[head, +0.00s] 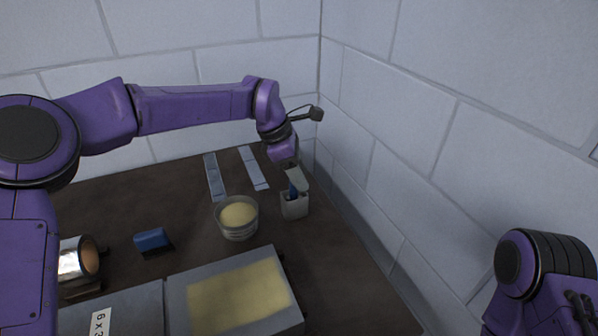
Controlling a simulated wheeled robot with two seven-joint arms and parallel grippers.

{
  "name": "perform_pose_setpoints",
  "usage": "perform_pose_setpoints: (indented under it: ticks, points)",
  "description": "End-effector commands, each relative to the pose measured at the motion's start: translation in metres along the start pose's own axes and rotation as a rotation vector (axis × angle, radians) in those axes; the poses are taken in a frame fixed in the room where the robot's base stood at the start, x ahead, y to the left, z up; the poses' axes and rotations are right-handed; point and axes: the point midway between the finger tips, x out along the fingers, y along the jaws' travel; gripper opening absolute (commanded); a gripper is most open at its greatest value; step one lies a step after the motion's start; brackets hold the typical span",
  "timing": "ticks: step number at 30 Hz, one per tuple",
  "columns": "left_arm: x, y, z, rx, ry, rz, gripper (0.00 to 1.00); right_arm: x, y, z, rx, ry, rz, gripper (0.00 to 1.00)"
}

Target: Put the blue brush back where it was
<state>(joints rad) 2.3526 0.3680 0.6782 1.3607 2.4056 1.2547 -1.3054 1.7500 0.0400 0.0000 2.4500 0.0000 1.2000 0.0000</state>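A blue brush handle (293,189) shows at the mouth of a small pale upright holder (294,208), near the right wall. Its lower end is hidden in or behind the holder. My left gripper (294,174) points down right over the holder, at the top of the blue handle. Its fingers are small and partly hidden, so I cannot tell whether they grip the handle. A second blue object (151,239), a block with a dark underside, lies on the table at left. My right arm shows at the lower right; its gripper is out of view.
A round tub (237,218) of pale yellow material stands left of the holder. Two grey strips (214,177) lie behind it. A grey panel (180,301) with a yellow patch lies in front. A shiny cylinder (77,259) is at left. Block walls close the back and right.

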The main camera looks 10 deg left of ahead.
Motion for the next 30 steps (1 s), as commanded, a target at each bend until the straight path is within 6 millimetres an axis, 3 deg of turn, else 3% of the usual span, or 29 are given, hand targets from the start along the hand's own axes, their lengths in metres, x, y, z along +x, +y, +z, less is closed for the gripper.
perform_pose_setpoints:
  ticks: [9,21,25,30]
  points:
    - [-0.008,0.000,0.002,0.000,-0.001,0.002,0.46,-0.001,0.000,-0.001,0.000,0.000,0.000,0.43]
    - [-0.102,0.000,0.002,-0.001,-0.002,0.003,0.46,0.001,0.000,0.000,0.000,0.000,0.000,0.43]
    - [-0.118,0.000,0.002,0.000,-0.001,0.001,0.46,0.000,0.000,0.000,0.000,0.000,0.000,0.43]
    - [-0.124,0.000,0.001,0.000,0.001,0.000,0.46,0.000,0.000,0.000,0.000,0.000,0.000,0.43]
